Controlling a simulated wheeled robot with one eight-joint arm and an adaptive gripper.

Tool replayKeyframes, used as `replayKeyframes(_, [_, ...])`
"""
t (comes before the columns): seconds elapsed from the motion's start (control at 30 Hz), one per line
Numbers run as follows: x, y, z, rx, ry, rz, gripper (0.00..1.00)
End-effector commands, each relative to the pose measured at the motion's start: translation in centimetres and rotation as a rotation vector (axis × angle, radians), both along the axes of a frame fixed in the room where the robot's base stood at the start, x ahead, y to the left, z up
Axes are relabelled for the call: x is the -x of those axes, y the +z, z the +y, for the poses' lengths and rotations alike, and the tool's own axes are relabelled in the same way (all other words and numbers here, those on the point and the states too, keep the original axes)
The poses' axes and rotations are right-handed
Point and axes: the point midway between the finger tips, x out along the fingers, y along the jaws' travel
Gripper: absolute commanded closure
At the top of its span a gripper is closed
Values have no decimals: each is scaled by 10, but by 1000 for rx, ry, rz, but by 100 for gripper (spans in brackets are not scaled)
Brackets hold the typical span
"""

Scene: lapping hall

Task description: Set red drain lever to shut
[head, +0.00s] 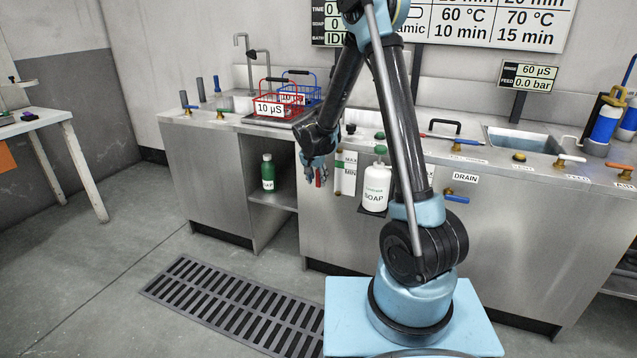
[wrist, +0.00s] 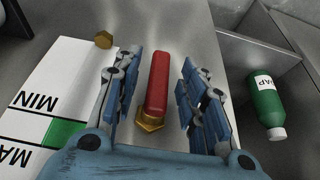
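The red drain lever (wrist: 158,85) shows in the wrist view as a straight red handle running up the picture from a brass nut (wrist: 149,122) on the steel cabinet front. My gripper (wrist: 161,82) has its fingers on either side of the handle, with gaps left and right. It is open and not clamped on the lever. In the head view my gripper (head: 318,174) is at the cabinet front, left of the level gauge, and a bit of red shows between its fingers. The fingers hide most of the lever there.
A MIN/MAX gauge plate (wrist: 62,95) is close on the left in the wrist view. A green bottle (wrist: 265,108) stands in the open bay at right. A white soap bottle (head: 375,187) and a blue lever marked DRAIN (head: 456,198) are farther right.

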Motion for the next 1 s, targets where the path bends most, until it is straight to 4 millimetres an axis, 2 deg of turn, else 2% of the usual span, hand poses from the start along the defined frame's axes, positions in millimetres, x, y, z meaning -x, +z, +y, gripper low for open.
replayKeyframes(0.2, [-5, -14, -2, 0, 0, 0, 62])
replayKeyframes(0.57, [-6, -17, -3, 0, 0, 0, 62])
replayKeyframes(0.6, [-6, -17, -3, 0, -1, 0, 66])
replayKeyframes(0.73, [-6, -17, -3, 0, -1, 0, 96])
replayKeyframes(0.77, [-6, -17, -3, 0, -1, 0, 100])
replayKeyframes(1.0, [-6, -17, -3, -2, 1, -1, 100])
